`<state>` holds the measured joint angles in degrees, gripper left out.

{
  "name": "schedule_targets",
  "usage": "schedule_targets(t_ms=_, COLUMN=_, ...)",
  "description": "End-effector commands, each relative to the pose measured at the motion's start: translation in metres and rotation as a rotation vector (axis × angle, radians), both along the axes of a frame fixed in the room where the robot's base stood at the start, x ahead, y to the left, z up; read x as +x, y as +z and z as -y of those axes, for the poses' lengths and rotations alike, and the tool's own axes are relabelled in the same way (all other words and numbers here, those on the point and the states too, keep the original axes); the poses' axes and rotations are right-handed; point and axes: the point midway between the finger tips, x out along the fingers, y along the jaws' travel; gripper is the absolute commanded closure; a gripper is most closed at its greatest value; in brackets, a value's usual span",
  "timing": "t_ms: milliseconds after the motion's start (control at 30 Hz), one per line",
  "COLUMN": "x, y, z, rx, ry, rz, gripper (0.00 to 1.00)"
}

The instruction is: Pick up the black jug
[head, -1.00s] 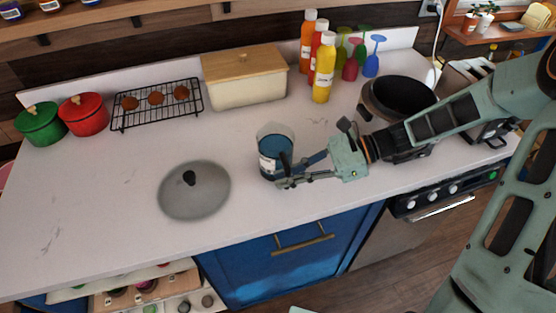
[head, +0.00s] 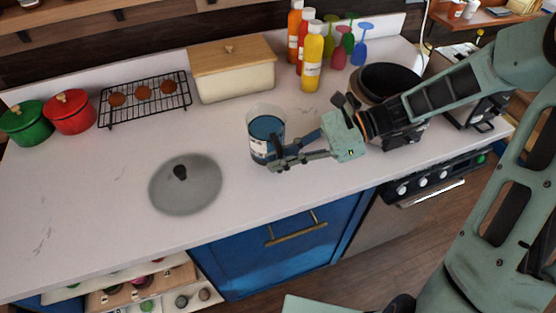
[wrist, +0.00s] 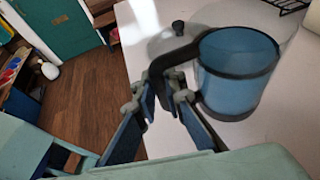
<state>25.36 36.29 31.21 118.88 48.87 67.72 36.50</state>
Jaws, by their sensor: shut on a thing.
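The jug (head: 265,131) is clear-walled with blue contents, a white label, and a black rim and handle. It is upright above the counter near its front edge and appears slightly raised; a gap beneath it is hard to see. My gripper (head: 276,156) reaches it from the right and is shut on its handle. In the wrist view the black handle (wrist: 172,60) runs down between my fingers (wrist: 163,92). The jug body (wrist: 238,72) is beside the fingers, and its base is partly visible there.
A grey round lid (head: 186,190) with a black knob lies left of the jug. Behind stand a wooden-topped box (head: 235,82), a cooling rack (head: 145,100), bottles (head: 312,65) and colored glasses (head: 361,42). A black pan (head: 388,78) is at right. The counter left of the lid is clear.

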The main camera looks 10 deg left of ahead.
Motion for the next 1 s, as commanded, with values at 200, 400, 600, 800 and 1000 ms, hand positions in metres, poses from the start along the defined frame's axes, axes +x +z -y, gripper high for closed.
schedule_targets(t_ms=200, x=-0.013, y=0.021, z=0.009, rx=0.002, ry=-0.002, rz=0.004, gripper=1.00)
schedule_targets(t_ms=400, x=-0.025, y=0.039, z=0.017, rx=0.001, ry=-0.001, rz=0.003, gripper=1.00)
schedule_targets(t_ms=600, x=-0.039, y=0.053, z=0.027, rx=0.000, ry=-0.001, rz=0.003, gripper=1.00)
schedule_targets(t_ms=800, x=-0.058, y=0.063, z=0.039, rx=0.000, ry=-0.002, rz=0.003, gripper=1.00)
schedule_targets(t_ms=1000, x=-0.074, y=0.072, z=0.050, rx=0.001, ry=-0.002, rz=0.003, gripper=1.00)
